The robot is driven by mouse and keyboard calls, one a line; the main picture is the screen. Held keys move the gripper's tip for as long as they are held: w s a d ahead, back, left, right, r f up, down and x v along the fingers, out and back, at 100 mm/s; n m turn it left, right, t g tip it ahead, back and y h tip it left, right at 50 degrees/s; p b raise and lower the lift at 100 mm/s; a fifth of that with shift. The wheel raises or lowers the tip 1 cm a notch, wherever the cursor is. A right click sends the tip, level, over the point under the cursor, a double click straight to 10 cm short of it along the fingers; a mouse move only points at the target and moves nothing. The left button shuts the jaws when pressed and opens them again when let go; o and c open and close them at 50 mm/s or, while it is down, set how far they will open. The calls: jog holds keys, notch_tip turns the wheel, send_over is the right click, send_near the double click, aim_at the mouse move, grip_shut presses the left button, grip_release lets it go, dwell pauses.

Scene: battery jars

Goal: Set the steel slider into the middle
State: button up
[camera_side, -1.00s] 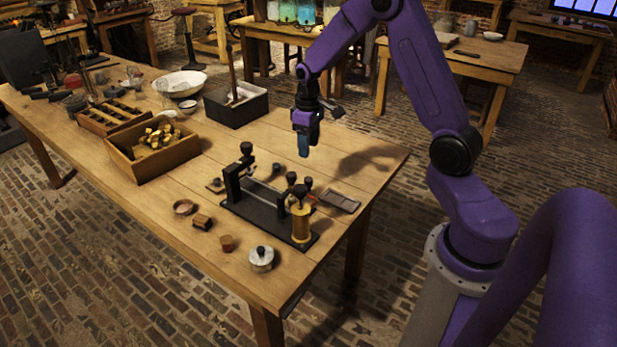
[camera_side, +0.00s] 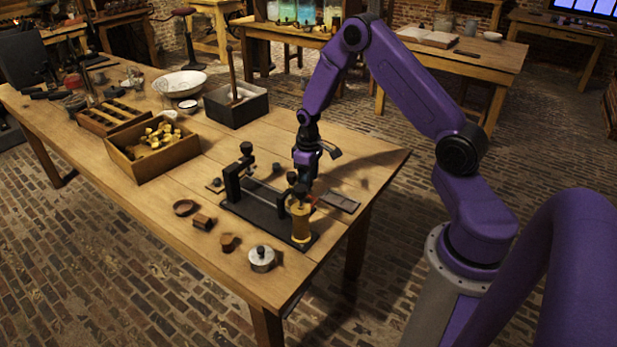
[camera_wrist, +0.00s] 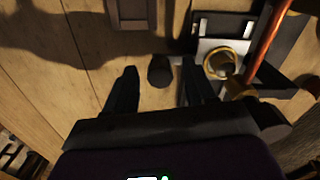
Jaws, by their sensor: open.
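A black instrument (camera_side: 262,208) with upright posts, a thin rail and black knobs stands near the table's front right. I cannot clearly single out the steel slider; a part near the rail's right end is partly hidden by my gripper. My gripper (camera_side: 304,184) is low over that right end, pointing down. In the wrist view, my gripper (camera_wrist: 160,88) has its two dark fingers apart, with a dark round knob (camera_wrist: 160,70) showing between them. Whether the fingers touch it I cannot tell. A brass cylinder (camera_side: 301,222) stands at the instrument's near right corner.
A grey flat plate (camera_side: 340,201) lies right of the instrument. A round lidded tin (camera_side: 261,258), small wooden pieces (camera_side: 203,221) and a ring (camera_side: 185,207) lie left and in front. An orange rod (camera_wrist: 272,42) and brass ring (camera_wrist: 221,62) are close right of the fingers.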

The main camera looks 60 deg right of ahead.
grip_shut()
jog(key=w, duration=0.8)
grip_release()
jog(key=shift+r, duration=0.1)
notch_tip(320, 180, up, 17)
jog(key=shift+r, duration=0.15)
dwell(0.5)
